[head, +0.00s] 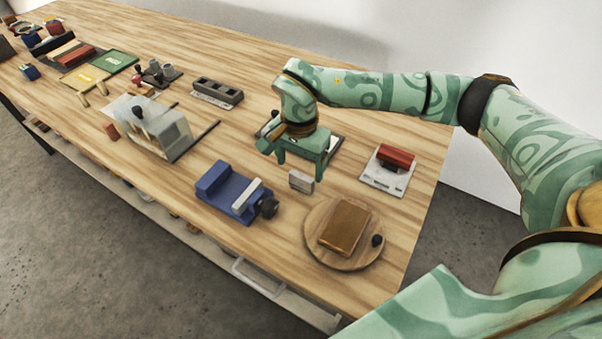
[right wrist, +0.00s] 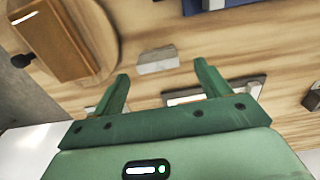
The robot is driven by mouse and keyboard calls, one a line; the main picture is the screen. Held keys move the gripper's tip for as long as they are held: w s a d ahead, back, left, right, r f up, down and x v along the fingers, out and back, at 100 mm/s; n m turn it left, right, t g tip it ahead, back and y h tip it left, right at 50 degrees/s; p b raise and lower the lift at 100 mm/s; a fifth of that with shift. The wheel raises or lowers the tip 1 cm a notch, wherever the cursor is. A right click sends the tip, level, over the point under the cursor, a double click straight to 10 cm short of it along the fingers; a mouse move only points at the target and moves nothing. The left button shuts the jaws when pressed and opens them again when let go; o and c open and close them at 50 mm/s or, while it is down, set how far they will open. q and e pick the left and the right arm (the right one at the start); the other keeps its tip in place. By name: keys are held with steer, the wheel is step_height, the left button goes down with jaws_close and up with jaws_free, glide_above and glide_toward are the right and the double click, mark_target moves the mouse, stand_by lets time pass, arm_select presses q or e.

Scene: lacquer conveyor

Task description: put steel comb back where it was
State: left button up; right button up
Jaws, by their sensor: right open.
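A small grey block (head: 301,181) sits on the wooden table between the blue vise and the round board; it may be the steel comb, but no teeth can be made out. In the right wrist view the block (right wrist: 157,60) appears just beyond and between my fingertips, with no finger touching it. My right gripper (head: 300,166) is open and empty above the table, fingers pointing down; its fingers also show in the right wrist view (right wrist: 161,72). A flat dark-edged tray (head: 333,150) lies partly hidden behind the gripper. My left gripper is not in view.
A blue vise (head: 213,181) with a pale bar stands left of the block. A round board (head: 313,240) with a brown block is in front, and a white plate (head: 377,179) with a red block is at right. Several items fill the table's far left.

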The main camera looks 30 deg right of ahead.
mark_target(300, 176)
step_height(300, 176, up, 6)
steer(key=shift+f+p, duration=0.1)
steer(key=shift+p, duration=0.4)
